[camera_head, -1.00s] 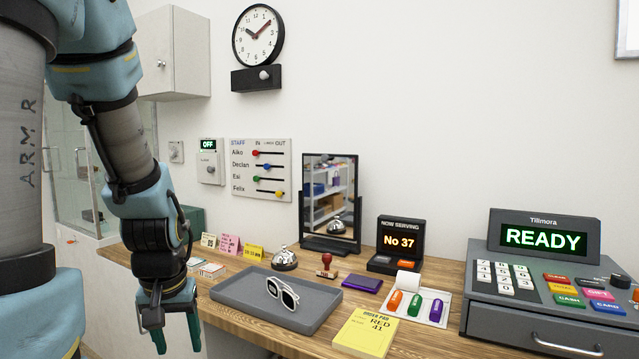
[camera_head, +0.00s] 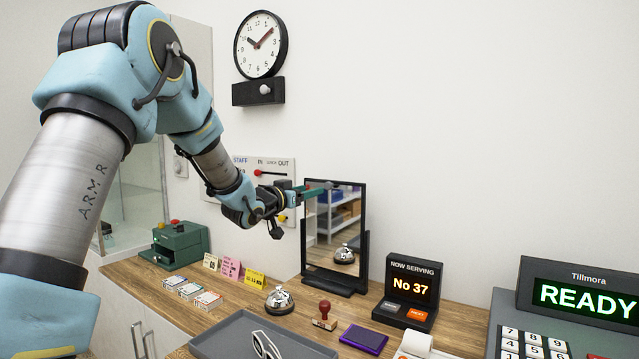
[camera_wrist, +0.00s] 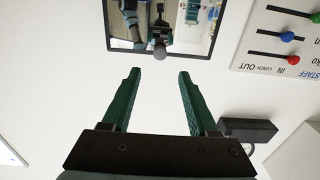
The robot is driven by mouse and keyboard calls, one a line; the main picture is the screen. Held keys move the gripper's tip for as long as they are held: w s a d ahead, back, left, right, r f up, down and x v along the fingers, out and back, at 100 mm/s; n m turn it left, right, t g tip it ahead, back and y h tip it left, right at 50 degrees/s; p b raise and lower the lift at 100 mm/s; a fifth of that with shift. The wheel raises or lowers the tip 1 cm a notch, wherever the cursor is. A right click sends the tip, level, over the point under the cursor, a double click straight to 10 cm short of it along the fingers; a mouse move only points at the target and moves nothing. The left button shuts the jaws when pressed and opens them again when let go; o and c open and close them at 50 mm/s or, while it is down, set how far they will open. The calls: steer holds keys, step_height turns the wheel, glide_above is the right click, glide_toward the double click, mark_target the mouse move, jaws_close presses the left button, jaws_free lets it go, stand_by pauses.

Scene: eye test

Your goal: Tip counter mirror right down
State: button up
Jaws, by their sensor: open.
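The counter mirror (camera_head: 337,232) stands on the wood counter in a black frame on a dark stand. It looks near upright, and its glass reflects shelves and the bell. My gripper (camera_head: 319,189) is at the mirror's upper left, its green fingers reaching across the top part. In the upside-down wrist view, the mirror (camera_wrist: 190,25) is at the top, reflecting part of my arm. My open gripper (camera_wrist: 157,76) points at its top edge with nothing between the fingers. Contact is not visible.
The staff board (camera_head: 272,163) is on the wall behind my wrist. The clock (camera_head: 260,44) and its dark box (camera_head: 258,91) hang above. A bell (camera_head: 279,300), a stamp (camera_head: 325,315) and the number display (camera_head: 408,290) stand near the mirror. The wall right of it is bare.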

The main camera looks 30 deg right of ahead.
mark_target(327, 186)
steer(key=p+x, duration=0.3)
steer(key=x, duration=0.4)
steer(key=shift+d, duration=0.15)
steer(key=shift+w+d+f, duration=0.1)
steer(key=shift+w+d, duration=0.2)
steer(key=shift+d, duration=0.2)
steer(key=shift+c, duration=0.4)
jaws_close()
stand_by(0.4)
